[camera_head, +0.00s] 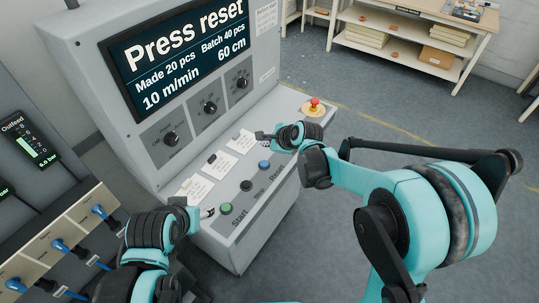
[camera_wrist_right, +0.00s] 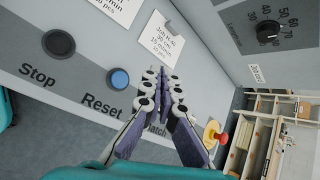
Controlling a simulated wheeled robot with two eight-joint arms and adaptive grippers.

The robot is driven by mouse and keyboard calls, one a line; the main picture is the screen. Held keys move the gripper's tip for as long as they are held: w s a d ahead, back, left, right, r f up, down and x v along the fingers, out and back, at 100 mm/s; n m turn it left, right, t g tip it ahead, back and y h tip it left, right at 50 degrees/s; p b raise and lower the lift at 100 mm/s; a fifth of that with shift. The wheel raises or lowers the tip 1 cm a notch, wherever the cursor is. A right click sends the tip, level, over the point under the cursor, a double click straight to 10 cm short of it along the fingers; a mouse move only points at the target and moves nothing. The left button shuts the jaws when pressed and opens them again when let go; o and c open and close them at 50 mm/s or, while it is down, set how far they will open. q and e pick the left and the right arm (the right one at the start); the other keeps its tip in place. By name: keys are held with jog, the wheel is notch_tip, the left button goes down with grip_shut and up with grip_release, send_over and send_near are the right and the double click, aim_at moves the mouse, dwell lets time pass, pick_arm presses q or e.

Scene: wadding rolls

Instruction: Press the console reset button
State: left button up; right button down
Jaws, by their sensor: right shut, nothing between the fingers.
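The console (camera_head: 150,110) has a sloped panel with a screen (camera_head: 180,55) reading "Press reset". The blue Reset button (camera_head: 265,164) is on the panel's front row; it also shows in the wrist view (camera_wrist_right: 119,79). My right gripper (camera_head: 262,135) is shut and empty, over the panel just beyond the button in the head view. In the wrist view its fingertips (camera_wrist_right: 164,80) are right of the button, not over it. My left gripper (camera_head: 209,212) is near the green Start button (camera_head: 226,208); its fingers are too small to read.
The dark Stop button (camera_head: 246,185) sits between Start and Reset. A red mushroom button on a yellow base (camera_head: 314,103) stands at the panel's right end. Paper cards (camera_head: 218,164) lie on the panel. A shelf table (camera_head: 410,45) stands at the back; floor between is clear.

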aim_at(265, 165)
dwell(0.3)
notch_tip(265, 165, down, 9)
jog(key=b, duration=0.6)
jog(key=shift+b, duration=0.35)
jog(key=shift+r, duration=0.1)
dwell(1.0)
jog(key=shift+f+b, duration=0.35)
jog(key=shift+f, duration=0.1)
